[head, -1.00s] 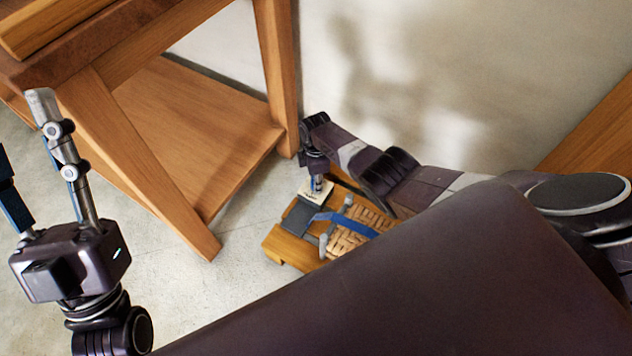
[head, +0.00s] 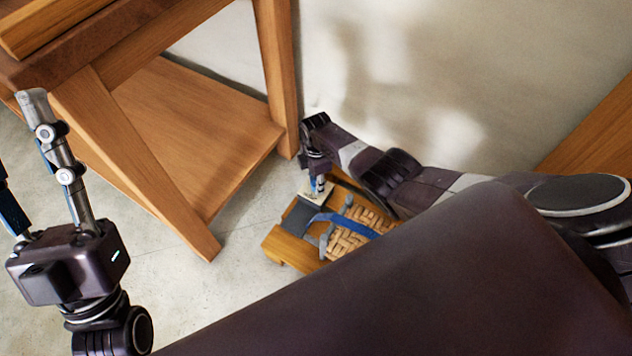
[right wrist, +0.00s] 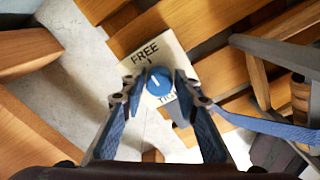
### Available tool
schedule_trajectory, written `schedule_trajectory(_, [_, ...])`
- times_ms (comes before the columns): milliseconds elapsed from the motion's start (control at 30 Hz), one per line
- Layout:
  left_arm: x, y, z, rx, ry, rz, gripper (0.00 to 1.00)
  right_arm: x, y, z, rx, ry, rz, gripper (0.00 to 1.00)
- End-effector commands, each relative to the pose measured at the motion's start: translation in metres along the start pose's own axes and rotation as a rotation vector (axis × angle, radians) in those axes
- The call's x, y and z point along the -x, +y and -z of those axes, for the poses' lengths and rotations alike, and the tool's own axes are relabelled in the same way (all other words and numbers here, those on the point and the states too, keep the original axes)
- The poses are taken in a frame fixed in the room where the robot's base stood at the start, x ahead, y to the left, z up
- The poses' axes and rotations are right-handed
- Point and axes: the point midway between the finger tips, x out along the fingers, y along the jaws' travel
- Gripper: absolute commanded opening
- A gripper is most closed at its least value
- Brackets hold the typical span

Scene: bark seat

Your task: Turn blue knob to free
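The blue knob (right wrist: 159,82) has a short white mark and sits on a pale plate (right wrist: 178,58) in the right wrist view. "FREE" is printed beyond the knob; the opposite label is partly hidden. I cannot tell exactly which label the mark points at. My right gripper (right wrist: 161,86) is open, its fingertips on either side of the knob and very close to it. In the head view the right gripper (head: 318,184) points down at the plate on a low wooden seat (head: 285,247). My left gripper (head: 20,135) is open and empty at the left.
A blue strap (head: 345,224) crosses the seat beside a woven panel (head: 350,238). A wooden bench (head: 185,130) with a lower shelf stands to the left. A pale wall is behind. Clear floor (head: 190,285) lies in front of the bench.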

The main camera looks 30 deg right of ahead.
Motion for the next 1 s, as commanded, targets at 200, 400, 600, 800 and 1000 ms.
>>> schedule_trajectory(200, [0.000,0.000,-0.001,0.000,-0.002,0.001,0.40,0.000,0.000,0.000,-0.001,0.000,-0.001,0.41])
schedule_trajectory(400, [-0.001,-0.001,0.000,-0.001,0.001,0.003,0.40,0.001,0.001,0.000,-0.002,0.000,-0.002,0.41])
schedule_trajectory(600, [-0.001,-0.001,0.000,-0.001,0.000,0.002,0.40,0.012,0.002,-0.001,-0.003,0.001,-0.004,0.41])
schedule_trajectory(800, [0.000,-0.001,0.000,-0.001,0.000,0.001,0.40,0.032,0.000,-0.001,-0.001,-0.001,-0.003,0.41])
schedule_trajectory(1000, [0.000,0.000,0.000,-0.001,-0.001,0.001,0.40,0.062,0.001,0.000,-0.001,0.000,-0.004,0.41])
